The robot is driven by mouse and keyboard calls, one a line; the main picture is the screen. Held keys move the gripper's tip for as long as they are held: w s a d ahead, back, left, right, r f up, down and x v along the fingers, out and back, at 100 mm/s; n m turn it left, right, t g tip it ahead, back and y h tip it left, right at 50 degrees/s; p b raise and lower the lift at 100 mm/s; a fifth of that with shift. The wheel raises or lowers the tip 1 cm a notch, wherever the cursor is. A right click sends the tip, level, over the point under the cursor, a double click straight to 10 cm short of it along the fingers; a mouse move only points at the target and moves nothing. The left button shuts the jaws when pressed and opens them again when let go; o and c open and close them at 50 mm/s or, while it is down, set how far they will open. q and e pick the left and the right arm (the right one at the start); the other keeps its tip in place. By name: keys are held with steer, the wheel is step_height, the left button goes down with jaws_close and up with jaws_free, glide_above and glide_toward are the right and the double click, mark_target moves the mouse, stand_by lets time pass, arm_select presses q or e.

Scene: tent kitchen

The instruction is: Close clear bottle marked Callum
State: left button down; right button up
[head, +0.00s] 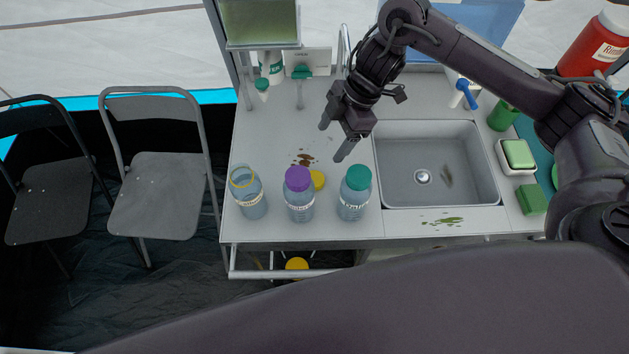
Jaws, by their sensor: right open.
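Three clear bottles stand upright in a row at the counter's front left. The left bottle (249,195) has no cap and shows a yellow ring at its open mouth. The middle bottle (300,207) has a purple cap (298,178), and the right bottle (352,204) has a green cap (359,177). Their labels are too small to read surely. A yellow cap (318,180) lies on the counter, partly hidden behind the middle bottle. My right gripper (336,135) is open and empty above the counter, behind the bottles. My left gripper is not in view.
A sink (436,190) lies right of the bottles. Brown stains (304,160) mark the counter behind them. A round yellow thing (296,264) shows below the counter's front edge. Spray bottles (271,68) stand at the back left, folding chairs (155,190) to the left.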

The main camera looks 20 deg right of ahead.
steer(key=b, duration=0.5)
glide_toward(316, 178)
steer(key=shift+w+d+f+b, duration=0.15)
steer(key=shift+f+b, duration=0.2)
steer(key=shift+b, duration=0.05)
steer(key=shift+x, duration=1.3)
steer(key=shift+f, duration=0.1)
steer(key=x, duration=0.2)
steer(key=p+x, duration=0.1)
steer(key=x, duration=0.2)
steer(key=shift+a+p, duration=0.3)
